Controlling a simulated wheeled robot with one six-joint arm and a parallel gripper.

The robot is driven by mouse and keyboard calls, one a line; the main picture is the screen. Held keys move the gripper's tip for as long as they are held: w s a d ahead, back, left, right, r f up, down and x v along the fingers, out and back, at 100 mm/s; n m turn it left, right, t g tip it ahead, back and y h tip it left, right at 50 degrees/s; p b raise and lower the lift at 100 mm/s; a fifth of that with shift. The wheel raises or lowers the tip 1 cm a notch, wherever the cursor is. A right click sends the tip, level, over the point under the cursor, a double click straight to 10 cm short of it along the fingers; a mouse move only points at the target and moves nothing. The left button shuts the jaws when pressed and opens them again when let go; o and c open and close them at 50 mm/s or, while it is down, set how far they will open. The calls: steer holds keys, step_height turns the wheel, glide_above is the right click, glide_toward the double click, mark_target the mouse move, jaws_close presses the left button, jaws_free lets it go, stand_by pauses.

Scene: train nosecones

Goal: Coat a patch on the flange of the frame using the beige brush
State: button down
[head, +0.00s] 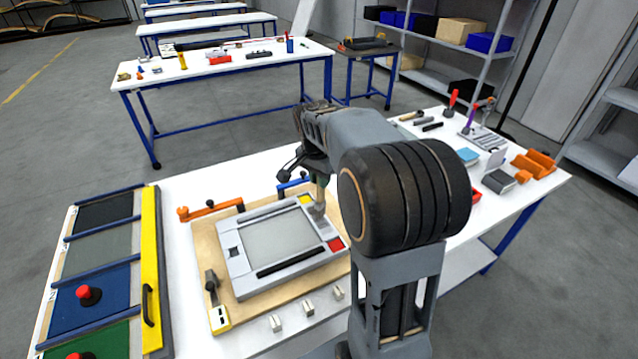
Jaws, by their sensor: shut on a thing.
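The grey frame (236,262) lies on a wooden board on the near white table. Its raised rim, or flange, surrounds a light panel (285,234) and carries a yellow patch, a red patch and a black bar. My gripper (321,178) is above the frame's right side, partly hidden by my arm, and points down. It is shut on the beige brush (319,193), which hangs roughly upright with its lower end at the rim between the yellow and red patches. I cannot tell whether the bristles touch the rim.
An orange clamp (208,208) and a blue clamp (292,186) sit at the board's back edge. A yellow rail (150,245) edges coloured panels at left. Tools and orange holders (533,163) crowd the right.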

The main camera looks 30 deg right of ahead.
mark_target(320, 198)
steer(key=shift+f+b, duration=2.2)
steer(key=shift+f, duration=0.8)
steer(key=shift+f+b, duration=0.6)
steer(key=shift+f, duration=0.35)
steer(key=shift+d, duration=0.25)
steer(key=shift+a+r+p, duration=0.25)
steer(key=shift+r+p, duration=0.05)
steer(key=shift+p, duration=0.15)
step_height(320, 198, up, 8)
steer(key=p, duration=0.5)
steer(key=shift+f, duration=0.15)
